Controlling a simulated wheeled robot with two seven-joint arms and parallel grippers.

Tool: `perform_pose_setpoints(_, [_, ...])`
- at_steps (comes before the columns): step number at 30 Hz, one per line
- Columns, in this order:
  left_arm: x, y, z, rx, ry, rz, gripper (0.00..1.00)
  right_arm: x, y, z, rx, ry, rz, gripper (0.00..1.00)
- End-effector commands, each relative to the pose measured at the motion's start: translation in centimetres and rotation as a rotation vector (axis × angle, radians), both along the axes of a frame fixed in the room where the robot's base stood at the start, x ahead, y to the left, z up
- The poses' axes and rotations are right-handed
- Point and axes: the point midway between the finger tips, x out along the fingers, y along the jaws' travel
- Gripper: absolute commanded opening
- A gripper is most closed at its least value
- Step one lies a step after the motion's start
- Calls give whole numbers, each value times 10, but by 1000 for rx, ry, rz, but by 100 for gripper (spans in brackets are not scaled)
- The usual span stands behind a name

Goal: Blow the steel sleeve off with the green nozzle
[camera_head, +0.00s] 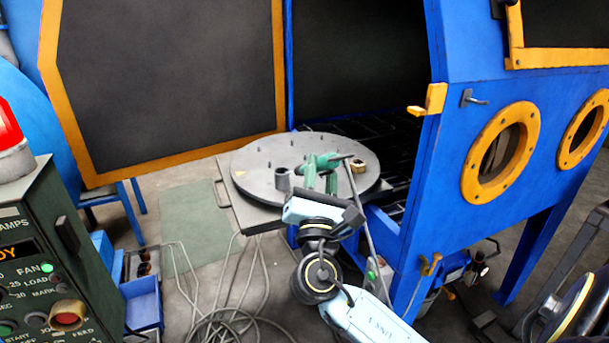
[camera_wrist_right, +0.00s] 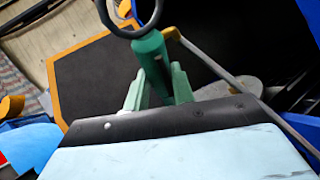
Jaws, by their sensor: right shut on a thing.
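My right gripper (camera_head: 319,175) reaches up from below over the near edge of the round grey turntable (camera_head: 258,161). It is shut on the green nozzle (camera_head: 326,160), which also shows in the right wrist view (camera_wrist_right: 150,47) between the two pale green fingers. A short grey cylinder, which looks like the steel sleeve (camera_head: 283,179), stands upright on the turntable just left of the gripper, apart from it. The nozzle's tip points to the right in the head view, away from the cylinder. My left gripper is in neither view.
A brass ring (camera_head: 358,166) and several small pegs are on the turntable. The blue cabinet (camera_head: 447,165) stands right and the open orange-edged door (camera_head: 165,165) left. A grey hose (camera_head: 367,225) hangs beside my right arm. Cables lie on the floor. A control box (camera_head: 32,230) stands left.

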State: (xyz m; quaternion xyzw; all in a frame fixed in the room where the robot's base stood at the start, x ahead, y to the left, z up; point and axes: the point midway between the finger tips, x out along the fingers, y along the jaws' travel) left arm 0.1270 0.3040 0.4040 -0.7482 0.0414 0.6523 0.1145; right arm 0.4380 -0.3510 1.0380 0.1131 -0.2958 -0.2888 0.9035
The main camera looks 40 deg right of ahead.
Motion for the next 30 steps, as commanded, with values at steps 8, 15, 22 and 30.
perform_pose_setpoints(8, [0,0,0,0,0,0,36,0,0,0,0,-1,0,0])
perform_pose_setpoints(15, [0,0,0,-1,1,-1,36,0,0,0,0,-1,0,0])
perform_pose_setpoints(22, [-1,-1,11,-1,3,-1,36,0,0,12,1,-1,-1,0])
perform_pose_setpoints(30, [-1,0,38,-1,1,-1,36,0,0,40,1,-1,-2,0])
